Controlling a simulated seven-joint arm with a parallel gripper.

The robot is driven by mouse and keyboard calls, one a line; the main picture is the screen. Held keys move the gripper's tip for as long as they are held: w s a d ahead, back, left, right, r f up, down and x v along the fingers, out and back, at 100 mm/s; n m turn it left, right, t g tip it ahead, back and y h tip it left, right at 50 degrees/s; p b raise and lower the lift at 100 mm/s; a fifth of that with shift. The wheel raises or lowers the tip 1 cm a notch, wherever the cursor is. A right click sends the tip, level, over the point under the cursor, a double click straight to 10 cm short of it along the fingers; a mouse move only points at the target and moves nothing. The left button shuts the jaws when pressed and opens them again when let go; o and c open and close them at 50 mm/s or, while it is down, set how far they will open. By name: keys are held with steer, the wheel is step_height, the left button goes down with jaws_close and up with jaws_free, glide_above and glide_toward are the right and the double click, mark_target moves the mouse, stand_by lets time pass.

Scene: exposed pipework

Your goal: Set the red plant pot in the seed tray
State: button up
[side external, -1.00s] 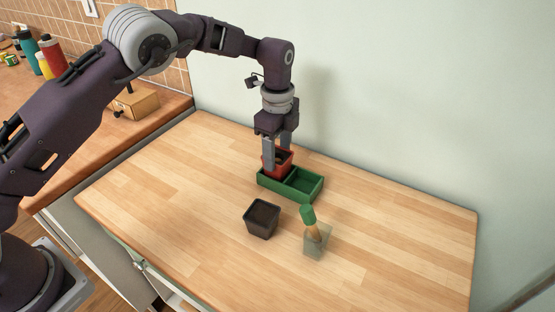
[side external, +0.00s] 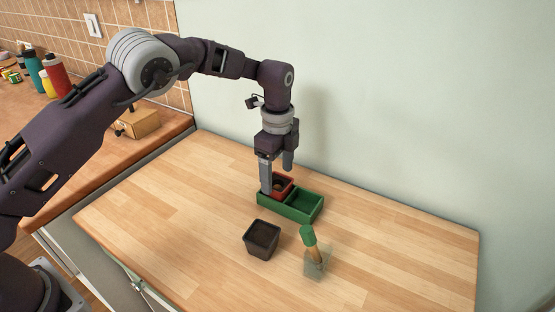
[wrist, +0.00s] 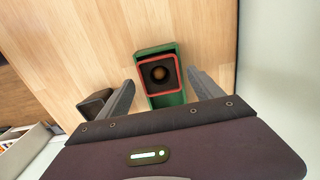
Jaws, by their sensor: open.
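The red plant pot (side external: 281,185) sits upright in the left compartment of the green seed tray (side external: 304,207), its red rim a little above the tray wall. In the wrist view the pot (wrist: 142,76) has dark soil with a brown round patch in it, and the tray (wrist: 168,100) shows around it. My gripper (side external: 277,180) is open, its fingers on either side of the pot; the wrist view shows gaps between them and its rim. The tray's right compartment is empty in the side view.
A black pot (side external: 262,240) stands in front of the tray. A clear container holding a green-topped brown-handled tool (side external: 311,245) stands to its right. A cardboard box (side external: 140,122) and bottles (side external: 55,78) are on the left counter. The right of the table is clear.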

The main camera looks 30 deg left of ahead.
steer(key=s+a+r+n, duration=0.2)
steer(key=r, duration=0.7)
steer(key=s+a+r+n, duration=0.1)
steer(key=r, duration=0.7)
steer(key=s+a+r+n+t+h, duration=0.15)
steer(key=s+a+r+n, duration=0.3)
steer(key=s+r, duration=0.45)
steer(key=s+a+f+n+t, duration=0.1)
steer(key=s+n, duration=0.4)
steer(key=s, duration=0.7)
steer(key=s+a+f+n+t+y, duration=0.1)
steer(key=s+f+n, duration=0.4)
steer(key=s, duration=0.7)
steer(key=shift+s+a+t, duration=0.2)
steer(key=shift+a+t, duration=0.35)
steer(key=shift+t, duration=0.5)
steer(key=shift+n+y, duration=0.25)
